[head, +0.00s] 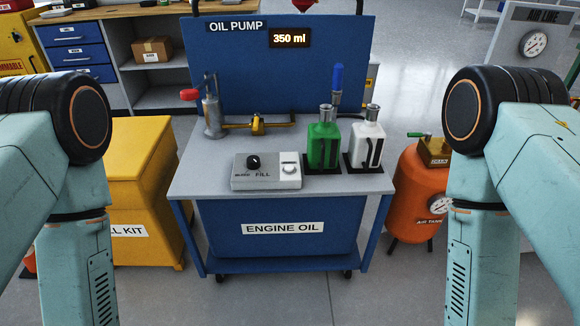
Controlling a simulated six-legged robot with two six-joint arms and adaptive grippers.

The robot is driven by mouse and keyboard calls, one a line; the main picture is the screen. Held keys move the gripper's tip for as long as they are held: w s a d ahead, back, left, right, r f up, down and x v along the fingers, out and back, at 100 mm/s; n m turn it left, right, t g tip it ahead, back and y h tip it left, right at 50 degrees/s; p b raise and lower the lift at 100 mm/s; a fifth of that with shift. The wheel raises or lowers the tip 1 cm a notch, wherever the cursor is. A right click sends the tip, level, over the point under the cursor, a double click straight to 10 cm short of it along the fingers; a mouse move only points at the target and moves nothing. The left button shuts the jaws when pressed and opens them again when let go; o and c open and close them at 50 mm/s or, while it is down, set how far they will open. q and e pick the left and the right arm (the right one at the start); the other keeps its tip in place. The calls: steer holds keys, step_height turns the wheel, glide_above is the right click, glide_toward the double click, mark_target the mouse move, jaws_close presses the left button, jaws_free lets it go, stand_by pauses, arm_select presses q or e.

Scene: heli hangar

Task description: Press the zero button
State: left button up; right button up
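A small grey control box (266,171) sits on the grey top of the blue oil pump cart (215,185), near its front edge. The box has a black knob (253,162) and a lettered front that reads FILL. A round white button (289,168) is on the lighter right part of the box. No zero lettering is readable at this size. A lit display (290,38) on the blue back panel reads 350 ml. Both my arms bend down at the picture's sides, and neither gripper is in view.
An orange air tank (412,185) is right.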

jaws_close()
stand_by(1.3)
